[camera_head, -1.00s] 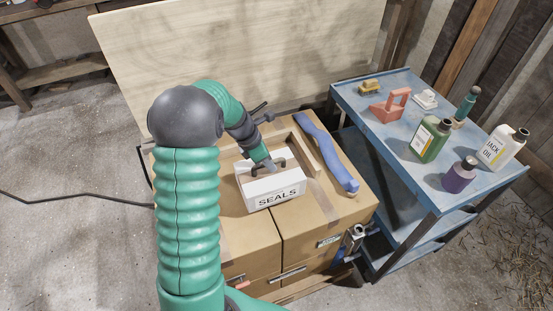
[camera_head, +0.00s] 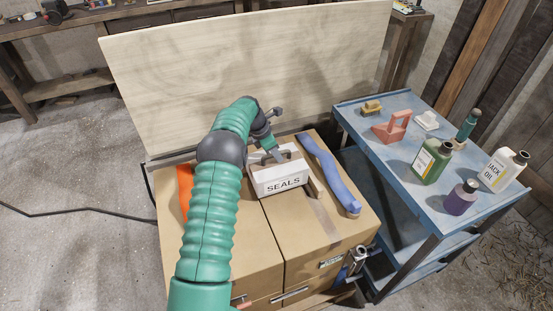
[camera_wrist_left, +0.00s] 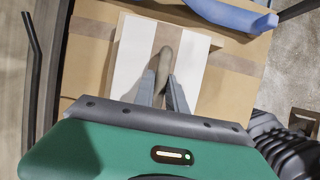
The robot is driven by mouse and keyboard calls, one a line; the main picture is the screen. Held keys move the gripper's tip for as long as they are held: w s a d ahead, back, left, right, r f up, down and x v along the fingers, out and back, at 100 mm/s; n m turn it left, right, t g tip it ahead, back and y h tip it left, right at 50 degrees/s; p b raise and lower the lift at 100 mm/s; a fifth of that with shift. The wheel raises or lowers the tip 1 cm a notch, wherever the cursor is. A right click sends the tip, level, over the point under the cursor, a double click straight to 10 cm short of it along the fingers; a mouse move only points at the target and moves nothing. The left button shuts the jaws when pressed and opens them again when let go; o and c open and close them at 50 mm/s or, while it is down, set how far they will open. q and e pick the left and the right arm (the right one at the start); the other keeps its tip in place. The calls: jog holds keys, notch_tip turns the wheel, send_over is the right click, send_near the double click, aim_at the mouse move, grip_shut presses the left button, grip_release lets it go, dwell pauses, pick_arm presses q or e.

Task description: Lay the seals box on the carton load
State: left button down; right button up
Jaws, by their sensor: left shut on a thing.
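The seals box (camera_head: 281,179) is white with "SEALS" on its front and a dark handle on top. It is over the carton load (camera_head: 312,248), towards its far side; I cannot tell whether it touches the cartons. My left gripper (camera_head: 279,155) is shut on the box's handle from above. In the left wrist view, the fingers (camera_wrist_left: 164,93) close around the handle (camera_wrist_left: 164,63), with the white box top (camera_wrist_left: 192,75) below. My right gripper is not in view.
A blue curved piece (camera_head: 331,175) and a wooden strip (camera_head: 314,184) lie right of the box on the cartons. An orange item (camera_head: 184,190) lies at the left. A pale board (camera_head: 250,75) stands behind. A blue cart (camera_head: 400,160) with bottles stands right. The front carton tops are clear.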

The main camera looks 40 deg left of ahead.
aim_at(276, 165)
pick_arm(q)
jog(key=shift+d+f, duration=0.1)
jog(key=shift+f, duration=1.25)
jog(key=c, duration=1.4)
grip_release()
jog(key=shift+s, duration=0.1)
jog(key=shift+o, duration=0.2)
